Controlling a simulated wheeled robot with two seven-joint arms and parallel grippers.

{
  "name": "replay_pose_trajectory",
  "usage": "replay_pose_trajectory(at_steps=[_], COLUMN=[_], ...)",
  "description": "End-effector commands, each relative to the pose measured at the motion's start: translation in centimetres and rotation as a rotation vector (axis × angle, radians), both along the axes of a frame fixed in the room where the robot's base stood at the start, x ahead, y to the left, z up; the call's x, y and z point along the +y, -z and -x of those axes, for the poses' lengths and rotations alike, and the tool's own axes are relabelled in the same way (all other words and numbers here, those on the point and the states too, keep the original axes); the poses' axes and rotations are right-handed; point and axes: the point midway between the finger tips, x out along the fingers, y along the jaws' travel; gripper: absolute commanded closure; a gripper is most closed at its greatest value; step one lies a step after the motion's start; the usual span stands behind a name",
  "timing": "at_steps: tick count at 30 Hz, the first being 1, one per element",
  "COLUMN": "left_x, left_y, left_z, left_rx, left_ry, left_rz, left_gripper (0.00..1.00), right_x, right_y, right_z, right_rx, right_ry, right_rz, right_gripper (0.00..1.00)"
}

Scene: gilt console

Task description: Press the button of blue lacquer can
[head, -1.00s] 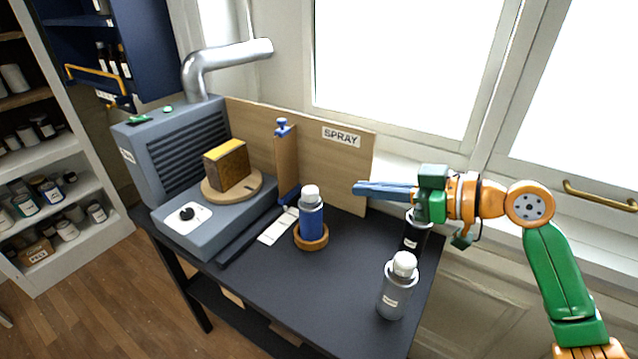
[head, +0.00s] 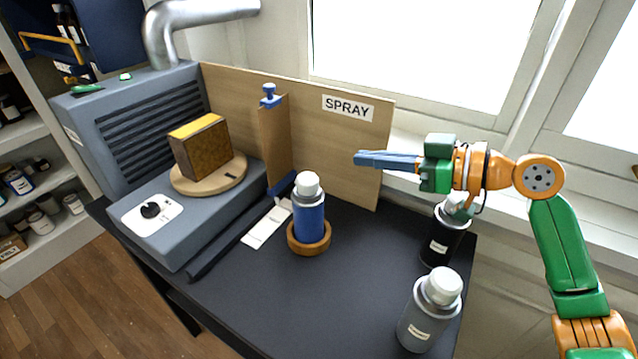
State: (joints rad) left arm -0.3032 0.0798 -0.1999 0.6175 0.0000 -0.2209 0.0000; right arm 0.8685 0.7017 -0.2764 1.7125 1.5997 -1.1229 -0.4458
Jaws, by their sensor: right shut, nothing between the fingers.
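The blue lacquer can (head: 309,221) stands upright in a round wooden ring (head: 309,247) on the dark table. It has a white top (head: 308,184). My right gripper (head: 358,159) is shut and empty. In the picture its fingertips point left, above and to the right of the can, apart from it. My left gripper is not in view.
A black can (head: 442,246) stands behind a grey can (head: 417,325) at the table's right. At left, a grey spray booth (head: 150,120) holds a wooden block (head: 200,147) on a turntable (head: 208,184). A SPRAY board (head: 345,140) stands behind. The front tabletop (head: 300,300) is clear.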

Motion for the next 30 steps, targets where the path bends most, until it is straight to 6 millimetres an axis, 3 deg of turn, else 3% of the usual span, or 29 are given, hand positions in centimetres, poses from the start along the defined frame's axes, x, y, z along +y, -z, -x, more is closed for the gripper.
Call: replay_pose_trajectory(at_steps=[12,26,30], left_x=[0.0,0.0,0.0], left_y=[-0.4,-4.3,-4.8], left_z=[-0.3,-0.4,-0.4], left_rx=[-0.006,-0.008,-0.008], left_ry=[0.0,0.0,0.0], left_rz=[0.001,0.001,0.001], left_gripper=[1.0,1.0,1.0], right_x=[0.5,8.1,8.1], right_y=[0.0,2.0,4.6], right_z=[-0.3,-5.3,-5.4], right_rx=[0.001,0.004,0.005], right_ry=[0.0,-0.002,0.002], right_rz=[-0.002,-0.003,0.0], right_gripper=[1.0,1.0,1.0])
